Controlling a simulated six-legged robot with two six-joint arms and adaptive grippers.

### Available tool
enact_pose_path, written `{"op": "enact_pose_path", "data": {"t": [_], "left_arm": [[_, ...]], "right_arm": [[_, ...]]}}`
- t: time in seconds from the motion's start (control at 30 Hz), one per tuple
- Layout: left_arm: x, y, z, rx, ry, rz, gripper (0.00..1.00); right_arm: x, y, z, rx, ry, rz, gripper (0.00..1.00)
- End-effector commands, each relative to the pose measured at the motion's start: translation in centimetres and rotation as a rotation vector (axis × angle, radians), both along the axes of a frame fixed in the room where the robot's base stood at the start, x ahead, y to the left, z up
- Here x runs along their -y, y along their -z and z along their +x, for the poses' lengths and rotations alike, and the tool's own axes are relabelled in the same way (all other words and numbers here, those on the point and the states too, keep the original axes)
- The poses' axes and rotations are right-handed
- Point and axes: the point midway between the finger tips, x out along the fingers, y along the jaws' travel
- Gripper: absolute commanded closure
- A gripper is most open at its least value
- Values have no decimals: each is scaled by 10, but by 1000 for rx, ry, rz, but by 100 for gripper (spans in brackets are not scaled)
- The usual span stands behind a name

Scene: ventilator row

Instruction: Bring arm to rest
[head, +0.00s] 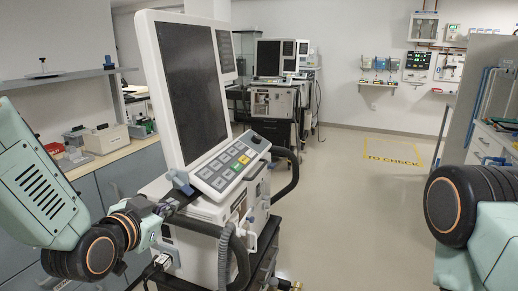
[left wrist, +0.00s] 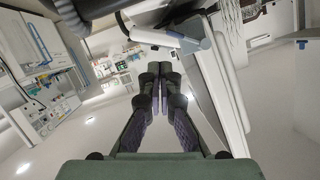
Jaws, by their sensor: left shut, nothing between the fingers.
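My left arm (head: 105,240) comes in from the left, and its gripper (head: 182,198) is close in front of the near ventilator (head: 195,85), below its screen and beside its keypad (head: 230,165). In the left wrist view the dark fingers (left wrist: 160,72) are together with nothing between them. A blue-grey part (left wrist: 194,45) of the ventilator shows just beyond and to the right of the fingers; I cannot tell whether they touch it. My right arm shows at the right edge, but its gripper is out of view.
A counter (head: 120,150) with boxes and a shelf (head: 60,78) line the left side. A second ventilator (head: 272,100) stands behind the near one. A grey partition (head: 470,95) stands at the right. Open floor (head: 345,200) lies between, with a yellow marking (head: 393,160).

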Motion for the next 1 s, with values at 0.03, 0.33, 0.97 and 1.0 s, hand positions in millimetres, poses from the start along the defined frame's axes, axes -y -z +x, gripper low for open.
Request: {"op": "enact_pose_path", "data": {"t": [0.03,0.33,0.97,1.0], "left_arm": [[-1,28,-12,-98,-38,-63,100],[-4,184,-109,-582,-248,-235,100],[-5,357,-363,-1261,-445,-142,100],[-5,358,-366,-1267,-447,-142,100]], "right_arm": [[0,1,0,0,0,0,100],[0,10,0,-1,0,0,100],[0,28,0,0,0,0,100],[0,28,0,0,0,0,100]]}}
